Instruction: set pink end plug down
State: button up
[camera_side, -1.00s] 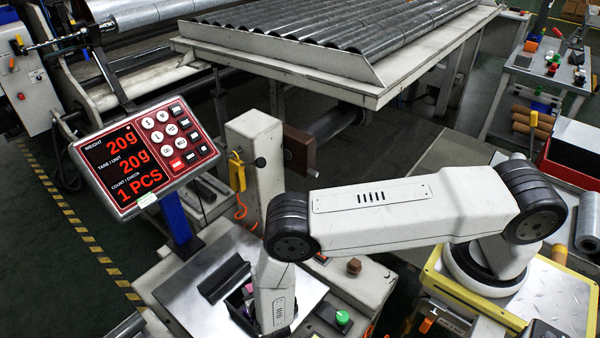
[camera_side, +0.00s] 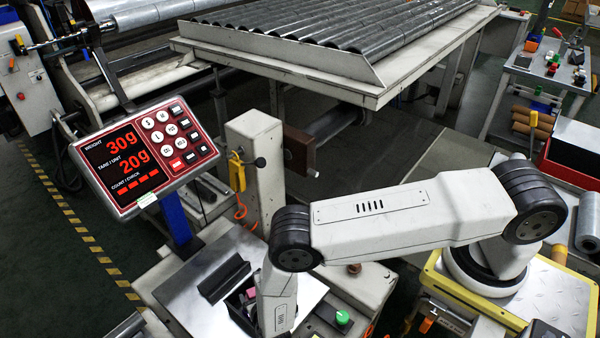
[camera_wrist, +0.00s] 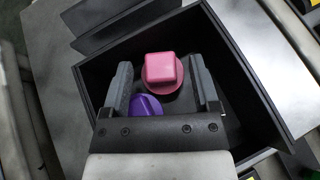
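The pink end plug (camera_wrist: 163,72) stands in a black open box (camera_wrist: 262,100) in the wrist view, square knob up on a round base. My gripper (camera_wrist: 162,88) reaches into the box with its fingers spread on either side of the pink plug, with visible gaps. A purple plug (camera_wrist: 146,105) lies beside it, nearer my wrist and partly hidden by my gripper. In the side view a bit of the pink plug (camera_side: 252,293) shows in the box, and my arm hides the fingers.
The box sits on a metal scale plate (camera_side: 190,292). The scale display (camera_side: 140,155) reads 30g weight and 20g tare, with dashes for the count. A green button (camera_side: 342,317) is to the right.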

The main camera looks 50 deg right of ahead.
jog(key=shift+r, duration=0.2)
jog(key=v, duration=1.2)
dwell(0.6)
jog(key=s+d+r+m+g+y, duration=0.1)
jog(key=d+r+m+g, duration=0.2)
jog(key=d+r+m, duration=0.3)
jog(key=s+d+r+m+g+y, duration=0.1)
jog(key=d+r+m, duration=0.6)
jog(key=r+m, duration=0.7)
jog(key=s+d+r+m+g+y, duration=0.2)
jog(key=d+r+m, duration=0.5)
jog(key=r+m, duration=0.4)
jog(key=g+y, duration=0.1)
jog(key=g, duration=0.1)
jog(key=shift+r+g, duration=0.15)
jog(key=shift+g, duration=0.15)
